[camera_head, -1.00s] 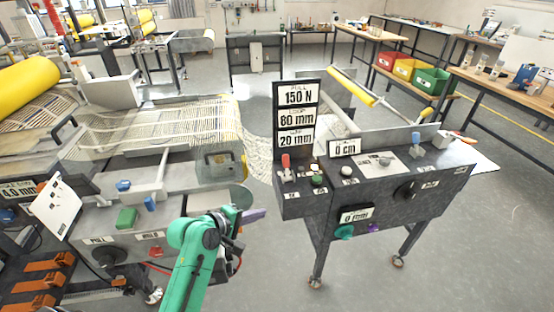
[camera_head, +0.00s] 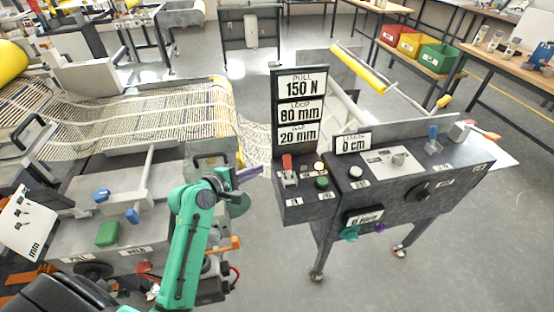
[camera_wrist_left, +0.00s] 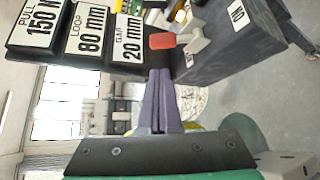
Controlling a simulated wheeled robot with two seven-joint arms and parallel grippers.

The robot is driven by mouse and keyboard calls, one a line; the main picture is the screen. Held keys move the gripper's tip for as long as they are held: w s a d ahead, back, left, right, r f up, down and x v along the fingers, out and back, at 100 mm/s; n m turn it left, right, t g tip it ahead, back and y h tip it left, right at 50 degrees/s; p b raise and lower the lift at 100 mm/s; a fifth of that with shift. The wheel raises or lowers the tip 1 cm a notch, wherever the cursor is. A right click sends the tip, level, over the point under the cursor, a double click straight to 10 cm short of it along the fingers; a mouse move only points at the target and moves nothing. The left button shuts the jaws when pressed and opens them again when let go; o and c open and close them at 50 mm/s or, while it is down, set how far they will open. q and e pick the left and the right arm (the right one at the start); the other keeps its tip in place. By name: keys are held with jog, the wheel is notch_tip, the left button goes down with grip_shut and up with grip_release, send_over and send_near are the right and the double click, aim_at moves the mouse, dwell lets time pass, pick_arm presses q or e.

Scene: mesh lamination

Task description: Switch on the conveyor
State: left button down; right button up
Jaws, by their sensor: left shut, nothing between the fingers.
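A dark control box (camera_head: 305,208) carries a red-capped switch (camera_head: 287,162), a green button (camera_head: 321,183) and small lit buttons on its top. I cannot read which control is the conveyor's. The red cap also shows in the left wrist view (camera_wrist_left: 162,41), just beyond my fingertips, beside a pale lever (camera_wrist_left: 194,42). My left gripper (camera_head: 250,173) is shut and empty, left of the control box. Its purple fingers (camera_wrist_left: 159,78) lie together and point at the red cap; whether they touch it I cannot tell. My right gripper is out of view.
A sign post (camera_head: 298,108) reading 150 N, 80 mm and 20 mm rises behind the red switch. A wider console (camera_head: 430,200) with knobs adjoins on the right. The mesh machine (camera_head: 150,120) stands left. Floor is open in front of the console.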

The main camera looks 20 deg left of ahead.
aim_at(288, 167)
pick_arm(q)
jog(key=p+x, duration=0.1)
jog(key=x, duration=0.9)
jog(key=shift+w+a+f, duration=0.15)
jog(key=shift+w, duration=0.05)
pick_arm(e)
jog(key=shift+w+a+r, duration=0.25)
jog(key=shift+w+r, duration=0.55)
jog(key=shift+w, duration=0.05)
pick_arm(q)
jog(key=shift+s, duration=0.1)
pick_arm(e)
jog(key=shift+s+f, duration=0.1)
